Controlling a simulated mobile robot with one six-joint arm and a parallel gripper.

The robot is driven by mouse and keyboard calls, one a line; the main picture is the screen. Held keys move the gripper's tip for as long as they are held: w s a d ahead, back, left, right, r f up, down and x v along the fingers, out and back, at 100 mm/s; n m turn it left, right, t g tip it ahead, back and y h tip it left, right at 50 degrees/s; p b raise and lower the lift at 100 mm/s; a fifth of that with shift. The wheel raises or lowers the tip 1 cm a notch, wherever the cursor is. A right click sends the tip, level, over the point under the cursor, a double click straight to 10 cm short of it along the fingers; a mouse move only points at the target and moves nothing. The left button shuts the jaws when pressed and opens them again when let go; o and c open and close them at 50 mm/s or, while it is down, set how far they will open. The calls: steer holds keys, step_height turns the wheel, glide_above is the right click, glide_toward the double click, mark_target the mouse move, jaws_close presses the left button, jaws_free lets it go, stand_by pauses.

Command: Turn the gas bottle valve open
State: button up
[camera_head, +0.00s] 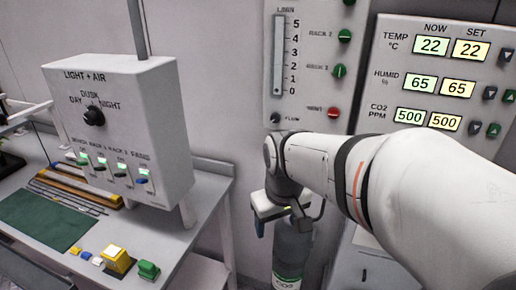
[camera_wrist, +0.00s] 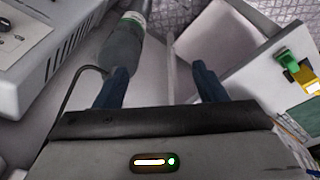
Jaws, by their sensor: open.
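The grey gas bottle (camera_head: 289,252) with a CO2 label stands below my arm in the head view, against the wall. In the wrist view the gas bottle (camera_wrist: 123,46) lies at upper left, just beyond the left finger. Its valve is not clearly visible in either view; my gripper and wrist cover the bottle's top. My gripper (camera_head: 280,218) is just above the bottle top in the head view. In the wrist view my gripper (camera_wrist: 161,84) has its two dark blue fingers wide apart with nothing between them. Contact with the bottle cannot be told.
A light and air control box (camera_head: 121,125) stands on the bench (camera_head: 178,240) at left, with coloured blocks (camera_head: 117,261) near its front. A flow gauge panel (camera_head: 312,70) and a climate display (camera_head: 440,75) are on the wall. A dark hose (camera_wrist: 58,76) curves beside the bottle.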

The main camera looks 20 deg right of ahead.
steer(key=w+d+n+p, duration=0.1)
steer(key=w+d, duration=0.3)
steer(key=w, duration=0.2)
steer(key=w+d+n+g+p, duration=0.1)
steer(key=w+d+n+p, duration=0.1)
steer(key=w+d, duration=0.3)
steer(key=w+d+n+g+p, duration=0.1)
steer(key=w+d+n+p, duration=0.1)
steer(key=w+d, duration=0.3)
steer(key=shift+w+f, duration=0.1)
steer(key=shift+w, duration=1.85)
steer(key=shift+w+d+f, duration=0.15)
steer(key=shift+w+f, duration=0.05)
steer(key=shift+f, duration=0.4)
step_height(320, 180, down, 7)
steer(key=shift+p, duration=0.65)
